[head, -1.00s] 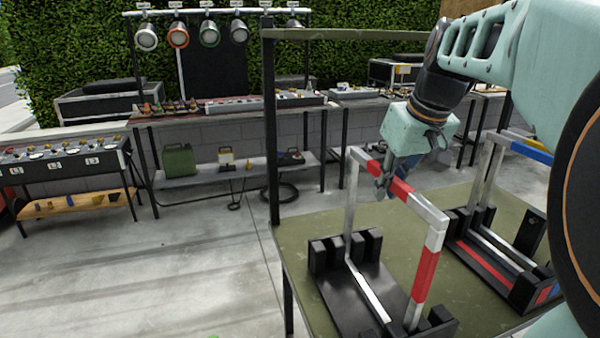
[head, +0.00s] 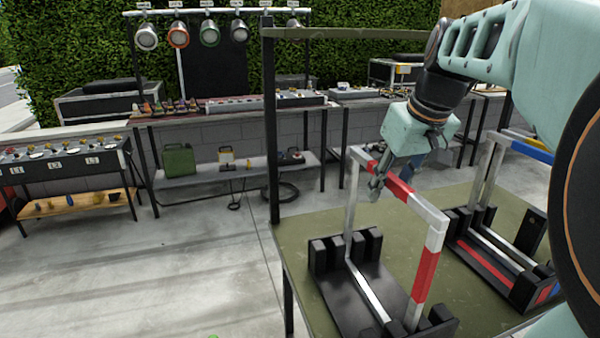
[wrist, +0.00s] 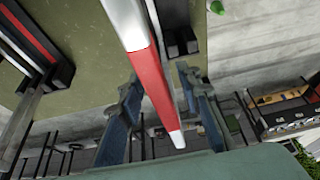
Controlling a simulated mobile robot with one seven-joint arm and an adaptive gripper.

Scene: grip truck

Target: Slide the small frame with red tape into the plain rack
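The small frame with red tape (head: 426,272) stands upright in the left black rack (head: 335,286), which has no coloured stripe. Its pale bottom bar runs low along the rack between the black end blocks. I cannot tell whether it touches the rack floor. My gripper (head: 376,184) is at the frame's top bar, by its red tape. In the wrist view, the open fingers (wrist: 158,85) are on either side of the red-taped bar (wrist: 150,82), with gaps showing.
A second rack (head: 482,262) with a red stripe stands to the right and holds a frame with blue tape (head: 532,151). Both racks are on a green table top (head: 300,240). A dark post (head: 270,130) rises at its left corner.

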